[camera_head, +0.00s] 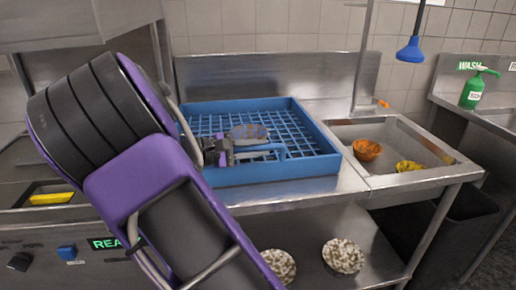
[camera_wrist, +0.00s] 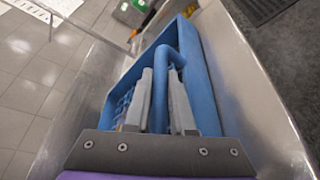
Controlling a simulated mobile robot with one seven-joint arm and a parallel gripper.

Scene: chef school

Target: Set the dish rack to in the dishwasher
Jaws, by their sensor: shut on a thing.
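The blue dish rack (camera_head: 240,178) lies flat on the steel counter, with an open grid floor and raised walls. Its blue handle also shows in the wrist view (camera_wrist: 163,58). My gripper (camera_head: 232,153) is shut on this handle, with one grey finger on each side of it in the wrist view (camera_wrist: 160,88). The dishwasher (camera_head: 62,245) is at the left, with a lit green panel and its hood (camera_head: 50,30) raised. My arm hides much of its opening and the rack's left end.
A steel sink (camera_head: 395,140) right of the rack holds an orange bowl (camera_head: 367,149) and a yellow item (camera_head: 409,167). Two speckled plates (camera_head: 343,256) (camera_head: 278,265) lie on the lower shelf. A blue spray head (camera_head: 410,50) hangs above the sink. A steel backsplash (camera_head: 260,75) stands behind the rack.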

